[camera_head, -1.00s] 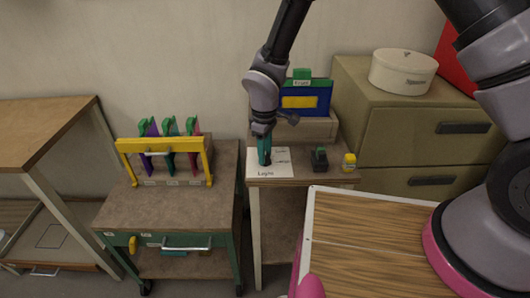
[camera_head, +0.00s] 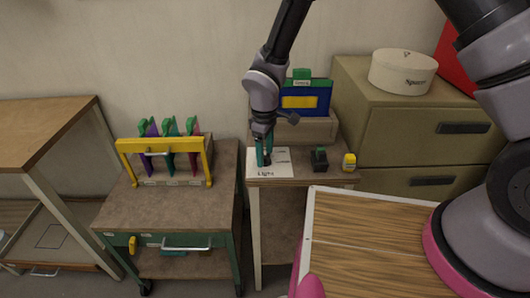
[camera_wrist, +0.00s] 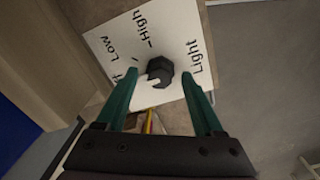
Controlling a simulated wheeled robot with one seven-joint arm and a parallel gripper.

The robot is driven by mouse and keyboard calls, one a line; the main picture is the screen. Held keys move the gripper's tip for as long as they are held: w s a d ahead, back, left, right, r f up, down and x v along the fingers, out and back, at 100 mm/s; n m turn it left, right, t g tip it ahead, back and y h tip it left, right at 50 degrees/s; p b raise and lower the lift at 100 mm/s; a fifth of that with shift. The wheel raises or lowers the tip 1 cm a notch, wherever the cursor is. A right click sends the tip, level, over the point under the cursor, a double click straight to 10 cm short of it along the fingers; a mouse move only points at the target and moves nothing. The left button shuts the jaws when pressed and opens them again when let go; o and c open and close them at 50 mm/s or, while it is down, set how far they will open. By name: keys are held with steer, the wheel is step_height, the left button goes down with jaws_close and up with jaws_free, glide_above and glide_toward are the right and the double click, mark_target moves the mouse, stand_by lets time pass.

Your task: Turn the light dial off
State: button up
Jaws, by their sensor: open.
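The light dial (camera_wrist: 160,71) is a dark, faceted knob on a white plate (camera_wrist: 180,32) with the words Light, High and Low, plus a partly hidden word. My gripper (camera_wrist: 158,80) is open, with its two teal fingers on either side of the dial in the wrist view. I cannot tell whether either finger touches it. In the head view my gripper (camera_head: 263,162) points down over the white plate (camera_head: 280,171) on the small table, and its fingers mostly hide the dial.
On the same table stand a black object (camera_head: 319,160) and a yellow bottle-like item (camera_head: 349,162) to the right. A blue-and-yellow box (camera_head: 305,98) stands behind. A cart (camera_head: 170,207) with a yellow rack is at the left, and drawers (camera_head: 425,130) stand at the right.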

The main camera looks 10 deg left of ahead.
mark_target(265, 156)
step_height(265, 156, up, 11)
steer(key=shift+s, duration=0.15)
stand_by(0.4)
steer(key=w+d+r+m+t+y, duration=0.1)
steer(key=w+d+r+m, duration=0.25)
steer(key=d+r, duration=0.65)
steer(key=w+d+r+m+t, duration=0.1)
steer(key=w+d+r+m, duration=0.3)
steer(key=d+r, duration=0.6)
steer(key=s+d+r+m+t, duration=0.2)
steer(key=s+d+r+m, duration=0.3)
steer(key=d, duration=0.4)
steer(key=s+d+r+m+t+y, duration=0.1)
steer(key=s+d+r+m+t, duration=0.1)
steer(key=s+d+r+m, duration=0.4)
steer(key=s+d+m, duration=0.1)
steer(key=s+d, duration=0.1)
steer(key=d, duration=0.1)
steer(key=shift+r+t, duration=0.25)
steer(key=shift+t, duration=0.15)
